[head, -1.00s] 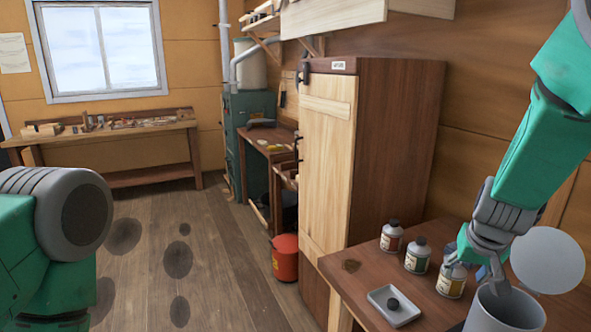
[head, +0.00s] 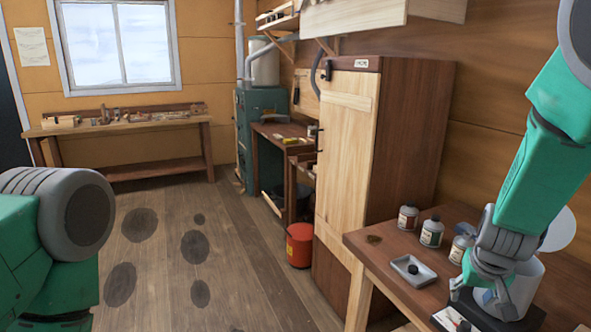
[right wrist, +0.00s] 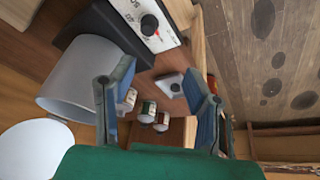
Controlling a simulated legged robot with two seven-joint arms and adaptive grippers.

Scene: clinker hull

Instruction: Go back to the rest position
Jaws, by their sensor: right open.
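My right gripper (head: 495,302) is in front of the grey-white pot at the workbench's right side, its fingers pointing down in the head view. In the right wrist view its two blue-padded fingers (right wrist: 153,92) are wide apart, with nothing held between them. The pot (right wrist: 80,75) is left of the fingers there, and it is partly hidden behind my gripper in the head view (head: 528,285). My left arm shows only as a green and grey link at the left edge of the head view; its gripper is out of frame.
The wooden bench (head: 385,240) holds several labelled bottles (head: 431,233), a small tray (head: 414,270) with a black cap, and a black unit with a dial panel (right wrist: 150,25). A tall cabinet (head: 343,160) and red can (head: 299,245) stand behind. The floor at left is open.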

